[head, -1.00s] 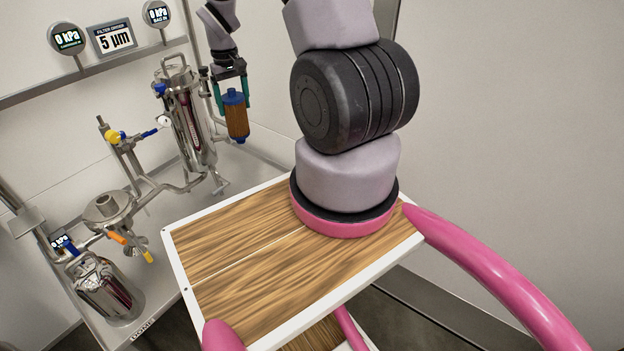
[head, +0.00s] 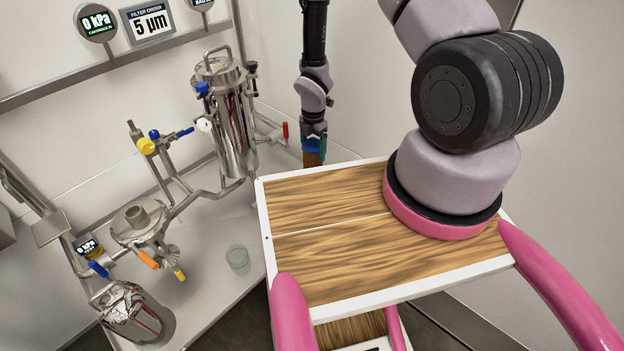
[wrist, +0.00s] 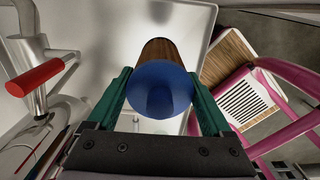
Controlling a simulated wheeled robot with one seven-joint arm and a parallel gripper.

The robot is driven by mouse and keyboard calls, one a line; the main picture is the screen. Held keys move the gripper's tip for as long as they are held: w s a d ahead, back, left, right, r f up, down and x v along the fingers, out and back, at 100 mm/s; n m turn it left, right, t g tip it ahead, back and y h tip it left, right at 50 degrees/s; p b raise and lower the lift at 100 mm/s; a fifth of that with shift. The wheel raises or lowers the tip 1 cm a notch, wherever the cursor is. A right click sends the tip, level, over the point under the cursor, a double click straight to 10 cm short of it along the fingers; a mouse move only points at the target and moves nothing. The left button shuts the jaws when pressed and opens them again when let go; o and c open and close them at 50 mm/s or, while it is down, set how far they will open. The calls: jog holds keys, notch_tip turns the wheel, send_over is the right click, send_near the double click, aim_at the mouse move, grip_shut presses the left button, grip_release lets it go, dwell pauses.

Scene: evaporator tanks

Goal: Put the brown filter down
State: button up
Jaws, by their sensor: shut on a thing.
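The brown filter (head: 313,159) has a blue cap and a brown body. In the head view it hangs upright below my gripper (head: 313,143), just behind the back edge of my wooden-topped base. Its lower end is hidden behind that edge. In the wrist view the blue cap (wrist: 160,90) sits between the two green fingers of my gripper (wrist: 160,100), and the brown body (wrist: 158,50) points away toward the pale metal bench top. My gripper is shut on the filter. I cannot tell whether the filter's lower end touches the bench.
A red valve handle (wrist: 38,77) is left of my gripper in the wrist view. Bench top beyond the filter looks clear.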

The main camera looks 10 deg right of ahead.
aim_at(313, 139)
notch_tip(313, 139, down, 8)
jog(key=shift+a+f, duration=0.1)
dwell(0.4)
jog(key=o, duration=1.5)
jog(key=shift+f, duration=0.15)
notch_tip(313, 139, up, 12)
jog(key=shift+r, duration=0.2)
